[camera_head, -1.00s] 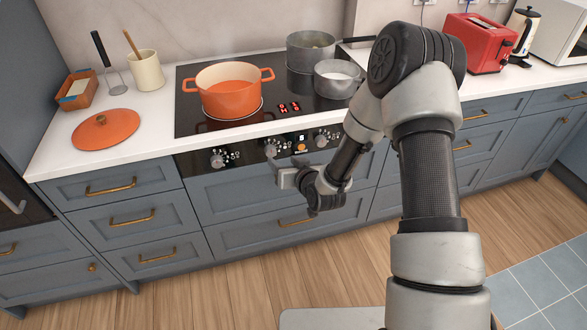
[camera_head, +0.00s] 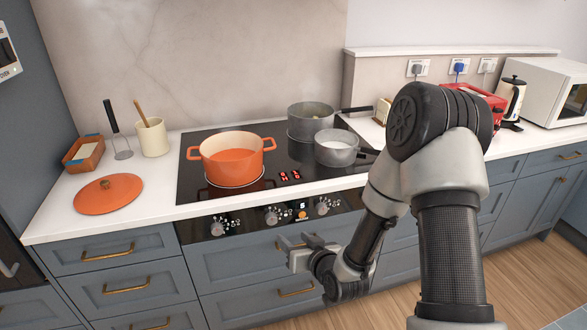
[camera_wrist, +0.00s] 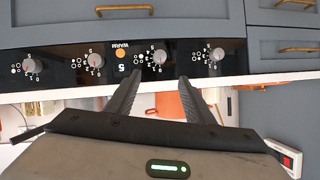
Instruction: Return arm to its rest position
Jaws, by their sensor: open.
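My gripper (camera_head: 299,250) is open and empty, in front of the upper drawer below the hob's control panel (camera_head: 270,217). My arm reaches down to it from the right side of the head view, bent at the elbow. In the wrist view my gripper (camera_wrist: 158,92) shows two dark fingers spread apart with nothing between them. That view is upside down and shows the control panel (camera_wrist: 122,82) with several knobs beyond the fingertips. An orange pot (camera_head: 232,157) stands on the hob (camera_head: 277,177); part of it shows in the wrist view (camera_wrist: 170,105).
Two grey pans, a larger (camera_head: 311,121) and a smaller (camera_head: 336,147), stand on the hob. An orange lid (camera_head: 108,194), utensil pot (camera_head: 153,139) and small box (camera_head: 84,152) are left. Drawers appear shut.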

